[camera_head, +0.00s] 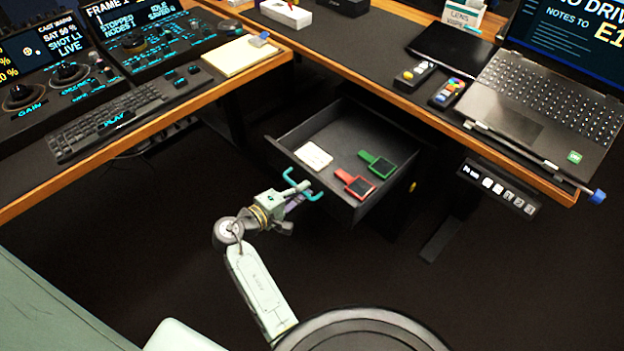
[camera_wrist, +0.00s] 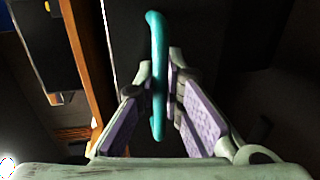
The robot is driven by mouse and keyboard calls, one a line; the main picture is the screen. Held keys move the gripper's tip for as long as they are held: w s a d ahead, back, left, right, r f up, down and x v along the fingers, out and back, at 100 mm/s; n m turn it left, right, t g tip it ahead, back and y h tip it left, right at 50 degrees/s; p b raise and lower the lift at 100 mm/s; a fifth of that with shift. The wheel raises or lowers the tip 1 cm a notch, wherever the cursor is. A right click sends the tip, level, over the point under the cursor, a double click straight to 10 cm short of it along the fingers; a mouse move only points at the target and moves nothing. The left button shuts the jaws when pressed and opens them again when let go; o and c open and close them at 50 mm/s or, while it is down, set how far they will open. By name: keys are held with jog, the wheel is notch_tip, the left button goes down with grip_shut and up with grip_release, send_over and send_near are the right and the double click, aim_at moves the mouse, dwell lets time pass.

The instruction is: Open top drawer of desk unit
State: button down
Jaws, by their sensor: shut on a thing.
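The top drawer (camera_head: 345,165) of the desk unit is pulled out, and its inside shows in the head view. In it lie a white item (camera_head: 313,155), a red-framed item (camera_head: 355,183) and a green-framed item (camera_head: 377,164). A teal handle (camera_head: 302,187) is on its front; the handle runs upright through the wrist view (camera_wrist: 157,75). My gripper (camera_wrist: 161,85) is shut on the handle, one finger on each side of it. In the head view my gripper (camera_head: 290,199) reaches the drawer front from the lower left.
The desk edge (camera_head: 420,105) runs above the drawer at the right, with a laptop (camera_head: 545,105) on it. A left desk section (camera_head: 180,105) holds a keyboard and control panels. The dark floor (camera_head: 400,285) in front of the drawer looks clear apart from my own body.

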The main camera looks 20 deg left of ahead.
jog(key=shift+s+a, duration=0.25)
jog(key=shift+s, duration=0.3)
jog(key=c, duration=2)
grip_release()
jog(key=shift+o, duration=0.2)
jog(key=v, duration=1.2)
